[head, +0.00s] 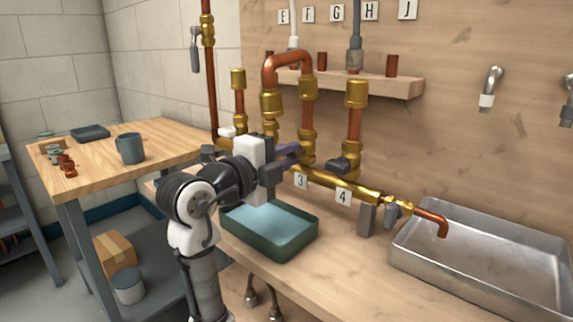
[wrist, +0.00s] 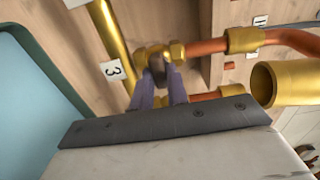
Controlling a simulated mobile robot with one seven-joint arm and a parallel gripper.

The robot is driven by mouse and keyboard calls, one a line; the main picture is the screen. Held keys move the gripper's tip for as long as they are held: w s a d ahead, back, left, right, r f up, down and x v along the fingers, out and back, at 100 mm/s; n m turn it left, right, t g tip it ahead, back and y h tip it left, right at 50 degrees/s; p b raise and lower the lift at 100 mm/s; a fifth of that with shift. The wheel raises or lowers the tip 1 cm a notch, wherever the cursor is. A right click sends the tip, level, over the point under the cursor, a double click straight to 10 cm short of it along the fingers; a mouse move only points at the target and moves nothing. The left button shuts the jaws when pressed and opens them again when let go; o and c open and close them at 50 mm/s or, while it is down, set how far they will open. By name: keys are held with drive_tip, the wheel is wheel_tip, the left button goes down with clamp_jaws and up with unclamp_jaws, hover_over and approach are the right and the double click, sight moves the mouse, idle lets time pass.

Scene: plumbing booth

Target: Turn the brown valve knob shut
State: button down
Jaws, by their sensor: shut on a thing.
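My gripper (head: 291,153) reaches the brass manifold (head: 325,181) beside label 3 (head: 300,181). In the wrist view, its two purple fingers (wrist: 159,84) are shut on a small dark brownish valve knob (wrist: 157,67) on a brass valve body. The fingers lie on either side of the knob. In the head view, my gripper hides this knob, and its turn angle is hard to tell. Another valve knob, dark grey (head: 341,164), sits above label 4 (head: 343,197), apart from my gripper.
A green tray with bluish contents (head: 268,250) stands below the manifold. A metal sink (head: 405,247) is at the right, under a copper spout (head: 433,218). A copper U-bend (head: 287,58) and capped risers stand behind. A wooden table (head: 165,137) is at the left.

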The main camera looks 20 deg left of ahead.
drive_tip(key=shift+w+d, duration=0.1)
drive_tip(key=shift+w, duration=0.05)
idle(0.3)
drive_tip(key=c, duration=1.6)
unclamp_jaws()
drive_tip(key=shift+r, duration=0.1)
drive_tip(key=shift+o, duration=1.1)
drive_tip(key=shift+w+d, duration=0.1)
drive_tip(key=v, duration=1.4)
